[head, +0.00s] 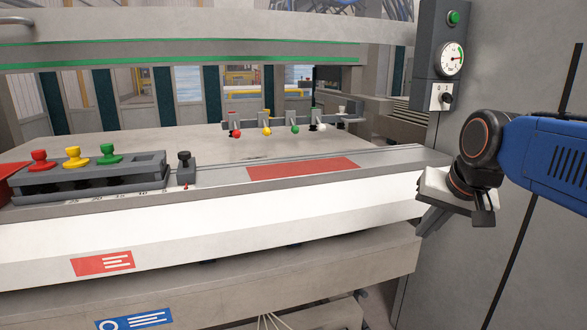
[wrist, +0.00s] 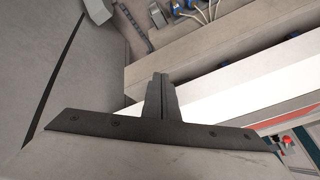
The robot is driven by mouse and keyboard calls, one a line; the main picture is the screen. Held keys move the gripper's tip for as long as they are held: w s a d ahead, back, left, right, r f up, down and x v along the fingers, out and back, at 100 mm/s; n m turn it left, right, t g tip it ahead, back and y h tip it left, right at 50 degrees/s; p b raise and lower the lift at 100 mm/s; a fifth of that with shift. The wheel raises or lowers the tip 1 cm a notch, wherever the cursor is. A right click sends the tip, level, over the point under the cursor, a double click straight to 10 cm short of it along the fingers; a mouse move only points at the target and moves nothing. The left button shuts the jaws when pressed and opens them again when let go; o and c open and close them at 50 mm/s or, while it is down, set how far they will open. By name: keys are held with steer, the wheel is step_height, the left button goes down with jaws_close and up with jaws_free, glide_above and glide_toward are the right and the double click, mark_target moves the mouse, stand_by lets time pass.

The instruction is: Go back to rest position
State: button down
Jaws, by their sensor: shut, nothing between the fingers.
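My gripper (head: 428,222) is at the right in the head view, on the end of my blue arm. It hangs in front of the grey cabinet, just off the right end of the machine's white front edge. In the wrist view, the two dark fingers (wrist: 160,80) are pressed together with nothing between them. No object is near the fingertips.
The machine bed (head: 200,225) fills the left and middle, with a rack (head: 90,178) of red, yellow and green knobs. A grey cabinet (head: 425,290) stands behind my arm, carrying a gauge (head: 452,59) and a switch (head: 446,98). Blue-ended cables (wrist: 190,8) show in the wrist view.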

steer(key=s+f+n+g, duration=0.1)
steer(key=s+f+n, duration=0.3)
steer(key=s+f, duration=1.1)
steer(key=shift+s+d+h, duration=0.2)
steer(key=shift+d+h, duration=0.2)
steer(key=shift+d, duration=0.05)
stand_by(0.5)
